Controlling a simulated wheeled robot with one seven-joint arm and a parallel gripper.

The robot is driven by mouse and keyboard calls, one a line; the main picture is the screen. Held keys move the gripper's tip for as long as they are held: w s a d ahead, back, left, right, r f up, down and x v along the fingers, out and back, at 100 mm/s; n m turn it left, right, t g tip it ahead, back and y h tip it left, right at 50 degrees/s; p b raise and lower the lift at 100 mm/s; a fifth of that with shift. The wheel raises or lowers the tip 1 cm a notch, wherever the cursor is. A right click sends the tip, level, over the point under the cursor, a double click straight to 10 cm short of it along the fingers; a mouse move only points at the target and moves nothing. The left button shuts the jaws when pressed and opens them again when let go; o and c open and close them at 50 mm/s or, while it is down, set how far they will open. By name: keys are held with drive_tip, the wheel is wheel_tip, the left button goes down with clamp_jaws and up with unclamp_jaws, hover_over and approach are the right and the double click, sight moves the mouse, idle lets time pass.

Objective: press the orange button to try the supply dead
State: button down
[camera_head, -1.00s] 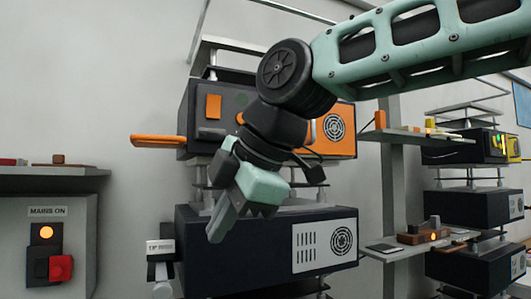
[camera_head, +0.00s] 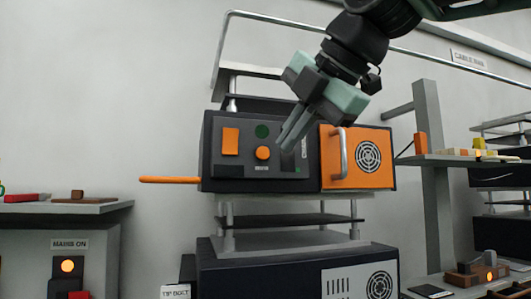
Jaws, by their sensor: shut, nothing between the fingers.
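A dark box unit (camera_head: 208,172) stands on a rack in the middle of the view. Its front panel carries a round orange button (camera_head: 263,153), with a small label below it that I cannot read surely. An orange rectangle (camera_head: 230,141) is to its left and a dark green disc (camera_head: 262,131) just above it. My gripper (camera_head: 285,143) comes down from the upper right, fingers shut and empty. Its tips show just right of the round button in the picture; I cannot tell how far in front of the panel they are. The button is unhidden.
An orange lever (camera_head: 169,180) sticks out left of the unit. An orange door (camera_head: 333,178) with a grey handle (camera_head: 343,152) is on its right. A MAINS ON panel (camera_head: 69,245) with a lit orange lamp (camera_head: 67,266) is lower left. Shelves (camera_head: 65,207) flank the rack.

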sight(263, 153)
drive_tip(key=shift+w+a+p, duration=0.4)
drive_tip(key=shift+w+p, duration=0.3)
drive_tip(key=shift+w, duration=0.7)
drive_tip(key=shift+w+a+p, duration=0.45)
drive_tip(key=shift+w+p, duration=0.3)
drive_tip(key=shift+w, duration=0.65)
drive_tip(key=shift+w+a+p, duration=0.4)
drive_tip(key=shift+w+p, duration=0.3)
drive_tip(key=shift+w, duration=0.7)
drive_tip(key=shift+w, duration=0.15)
drive_tip(key=shift+w+a, duration=0.1)
drive_tip(key=shift+w, duration=0.15)
drive_tip(key=shift+w+a+p, duration=0.1)
drive_tip(key=shift+w+p, duration=0.3)
drive_tip(key=shift+s+d+b, duration=0.25)
drive_tip(key=shift+s+b, duration=0.25)
drive_tip(key=shift+s, duration=0.3)
